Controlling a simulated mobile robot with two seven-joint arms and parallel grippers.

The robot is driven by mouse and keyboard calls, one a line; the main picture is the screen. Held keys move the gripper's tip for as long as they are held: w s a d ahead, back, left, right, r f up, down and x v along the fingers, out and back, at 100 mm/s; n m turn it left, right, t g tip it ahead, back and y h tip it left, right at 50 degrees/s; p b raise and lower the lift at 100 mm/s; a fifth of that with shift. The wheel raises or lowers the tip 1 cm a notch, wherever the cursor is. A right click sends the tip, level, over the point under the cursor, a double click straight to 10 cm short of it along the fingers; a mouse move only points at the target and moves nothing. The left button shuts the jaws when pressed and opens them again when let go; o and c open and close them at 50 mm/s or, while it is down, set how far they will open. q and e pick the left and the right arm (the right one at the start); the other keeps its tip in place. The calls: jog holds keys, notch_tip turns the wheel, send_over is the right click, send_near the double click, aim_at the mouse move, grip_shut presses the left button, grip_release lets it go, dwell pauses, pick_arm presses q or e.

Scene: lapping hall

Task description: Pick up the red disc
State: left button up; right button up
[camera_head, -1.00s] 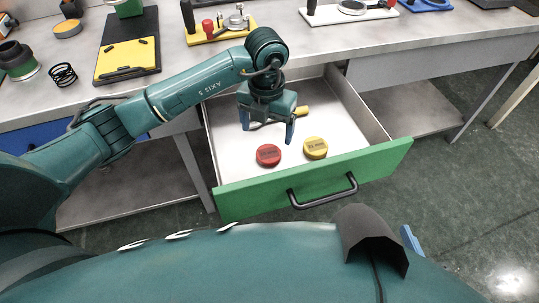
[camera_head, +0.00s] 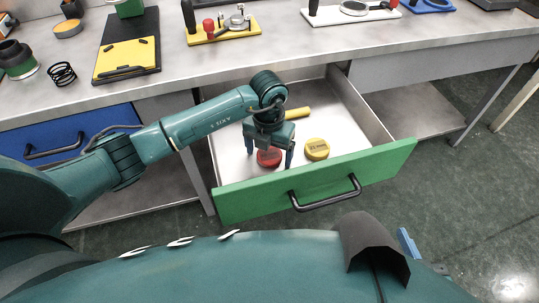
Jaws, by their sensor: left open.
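The red disc (camera_head: 268,158) lies flat in the open green-fronted drawer (camera_head: 318,187), near its front left. A yellow disc (camera_head: 317,149) lies to its right, apart from it. My left gripper (camera_head: 270,165) is open and pointed down at the red disc, with one finger on each side of it in the picture. The gripper partly hides the disc's far edge. I cannot tell whether the fingers touch it.
A yellow-handled tool (camera_head: 298,113) lies further back in the drawer. The drawer walls stand close around the gripper. A blue drawer front (camera_head: 60,143) is at the left. The grey worktop (camera_head: 185,75) above carries several fixtures.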

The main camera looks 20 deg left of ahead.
pick_arm(q)
jog(key=c, duration=1.1)
